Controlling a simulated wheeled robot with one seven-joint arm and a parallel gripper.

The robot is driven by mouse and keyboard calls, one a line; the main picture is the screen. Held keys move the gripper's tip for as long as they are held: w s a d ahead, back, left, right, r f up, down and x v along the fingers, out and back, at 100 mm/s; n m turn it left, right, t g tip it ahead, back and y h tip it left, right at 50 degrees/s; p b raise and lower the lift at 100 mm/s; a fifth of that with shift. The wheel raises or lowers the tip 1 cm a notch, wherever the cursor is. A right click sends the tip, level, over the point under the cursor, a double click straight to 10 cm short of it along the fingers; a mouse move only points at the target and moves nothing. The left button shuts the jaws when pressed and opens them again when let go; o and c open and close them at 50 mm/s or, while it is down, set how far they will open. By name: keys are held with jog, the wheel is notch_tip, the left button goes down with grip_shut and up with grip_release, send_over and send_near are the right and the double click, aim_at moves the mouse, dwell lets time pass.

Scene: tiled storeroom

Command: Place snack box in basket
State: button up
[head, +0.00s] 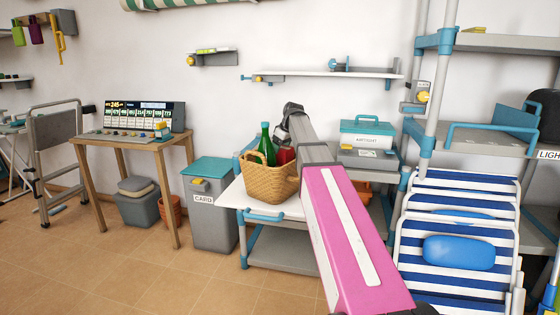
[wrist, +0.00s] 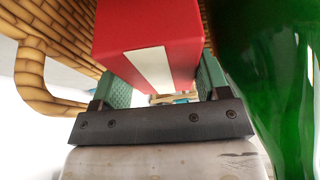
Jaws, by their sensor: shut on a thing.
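The red snack box (wrist: 190,32) with a white stripe sits between the green fingers of my gripper (wrist: 163,83), which is shut on it. In the head view a red part of the snack box (head: 285,156) shows at the mouth of the wicker basket (head: 268,186), beside the green bottle (head: 266,145). The basket wall and handle (wrist: 32,72) show left of the box in the wrist view. The bottle (wrist: 268,70) is close on the right. How deep the box sits, and whether it touches the bottom, is hidden. My arm hides the basket's right side.
The basket stands on a white-topped cart (head: 238,200). A grey bin with a teal lid (head: 212,210) is to its left. A teal-lidded case (head: 368,133) and striped folding chairs (head: 455,235) are to the right. Open tiled floor (head: 100,270) lies at front left.

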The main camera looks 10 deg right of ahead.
aim_at(280, 159)
jog(key=shift+f, duration=2.75)
jog(key=shift+f, duration=0.6)
jog(key=o, duration=0.7)
jog(key=shift+r, duration=0.1)
jog(key=shift+r, duration=0.25)
jog(key=v, duration=1.2)
jog(key=shift+r, duration=0.25)
